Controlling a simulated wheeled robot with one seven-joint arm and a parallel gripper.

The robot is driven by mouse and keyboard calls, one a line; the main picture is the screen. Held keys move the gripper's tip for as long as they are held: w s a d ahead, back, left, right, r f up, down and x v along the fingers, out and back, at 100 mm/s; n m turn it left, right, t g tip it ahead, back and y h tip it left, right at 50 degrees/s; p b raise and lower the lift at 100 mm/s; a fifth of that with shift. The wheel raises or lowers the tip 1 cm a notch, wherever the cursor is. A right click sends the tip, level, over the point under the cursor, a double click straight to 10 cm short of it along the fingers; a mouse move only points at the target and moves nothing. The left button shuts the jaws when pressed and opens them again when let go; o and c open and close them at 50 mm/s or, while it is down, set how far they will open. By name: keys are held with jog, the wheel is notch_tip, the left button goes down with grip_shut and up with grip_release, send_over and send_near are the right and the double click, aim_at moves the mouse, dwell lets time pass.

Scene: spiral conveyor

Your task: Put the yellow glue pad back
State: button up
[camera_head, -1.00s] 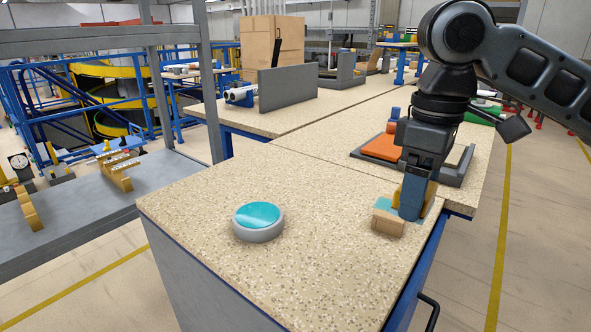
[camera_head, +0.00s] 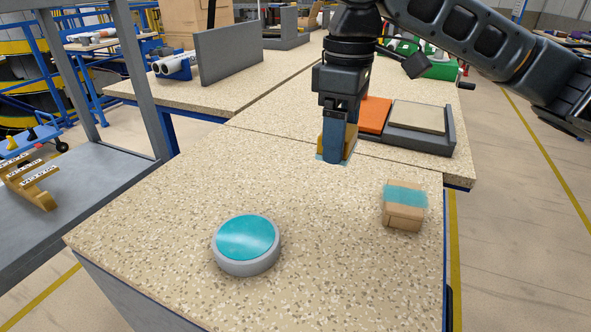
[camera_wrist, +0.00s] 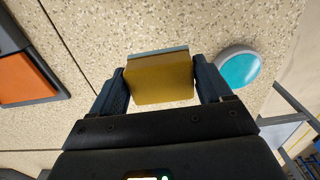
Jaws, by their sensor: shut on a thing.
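My gripper (camera_head: 336,140) is shut on the yellow glue pad (camera_wrist: 160,78) and holds it over the speckled worktop. In the wrist view the pad sits between both fingers, with a thin blue-grey layer along its far edge. In the head view the fingers hide most of the pad (camera_head: 350,141). A round grey dish with a teal top (camera_head: 246,240) stands on the worktop, in front and to the left of my gripper; it also shows in the wrist view (camera_wrist: 239,68). A small cardboard box with a teal band (camera_head: 404,208) stands to the right.
Behind my gripper, a grey tray holds an orange pad (camera_head: 374,114) and a beige pad (camera_head: 418,117). A grey upright panel (camera_head: 228,54) stands on the back bench. The worktop (camera_head: 190,200) is clear around the dish.

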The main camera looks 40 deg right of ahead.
send_over(298, 174)
notch_tip(298, 174, down, 7)
jog(key=shift+a+r, duration=0.1)
jog(key=shift+f+p, duration=0.4)
jog(key=shift+f, duration=1.45)
jog(key=shift+f, duration=0.2)
jog(key=o, duration=1)
jog(key=shift+f+b, duration=0.15)
jog(key=shift+b, duration=0.45)
notch_tip(298, 174, up, 8)
jog(key=shift+s+a, duration=0.2)
jog(key=shift+s, duration=0.1)
